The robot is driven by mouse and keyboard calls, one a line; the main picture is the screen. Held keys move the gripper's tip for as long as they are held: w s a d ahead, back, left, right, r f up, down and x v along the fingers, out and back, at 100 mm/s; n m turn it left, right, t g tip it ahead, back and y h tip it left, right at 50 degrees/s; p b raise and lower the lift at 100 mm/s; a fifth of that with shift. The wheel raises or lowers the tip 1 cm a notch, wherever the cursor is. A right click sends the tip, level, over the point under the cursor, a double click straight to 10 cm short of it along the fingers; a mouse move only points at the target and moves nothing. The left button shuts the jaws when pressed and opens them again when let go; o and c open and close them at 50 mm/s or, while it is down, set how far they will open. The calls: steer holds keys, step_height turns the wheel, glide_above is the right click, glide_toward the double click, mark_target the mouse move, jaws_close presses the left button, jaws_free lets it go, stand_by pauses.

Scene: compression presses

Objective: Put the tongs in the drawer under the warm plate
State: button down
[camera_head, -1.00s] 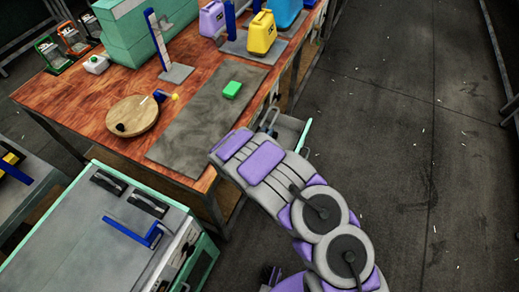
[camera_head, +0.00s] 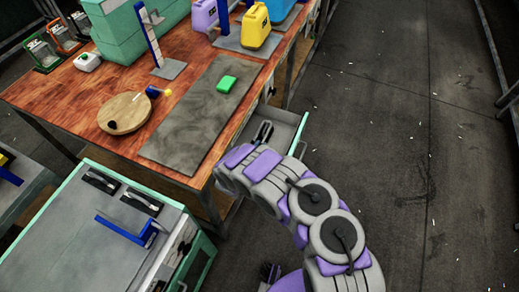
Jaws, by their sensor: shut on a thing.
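The warm plate looks to be the flat grey slab (camera_head: 193,125) on the wooden bench. Below its right edge an open drawer (camera_head: 283,115) with a pale green rim sticks out over the floor. My gripper (camera_head: 262,137) is at the drawer's near-left part, partly hidden behind my grey and purple arm. It is shut on a dark, narrow, two-pronged thing that looks like the tongs (camera_head: 264,131), which shows over the drawer opening. I cannot tell whether the tongs touch the drawer floor.
A green block (camera_head: 226,84) lies on the slab. A round wooden board (camera_head: 125,113) is to its left. Yellow (camera_head: 255,27) and purple canisters stand behind. A grey cabinet (camera_head: 95,230) is at the lower left.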

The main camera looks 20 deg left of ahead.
steer(key=shift+f, duration=0.45)
steer(key=shift+f, duration=0.15)
steer(key=shift+d+f, duration=0.1)
steer(key=shift+f, duration=0.2)
steer(key=shift+s+f, duration=0.1)
steer(key=c, duration=1.1)
jaws_free()
steer(key=shift+d+f, duration=0.1)
steer(key=shift+f, duration=0.05)
steer(key=shift+r, duration=0.3)
steer(key=p+v, duration=0.4)
steer(key=v, duration=0.8)
steer(key=shift+r, duration=0.35)
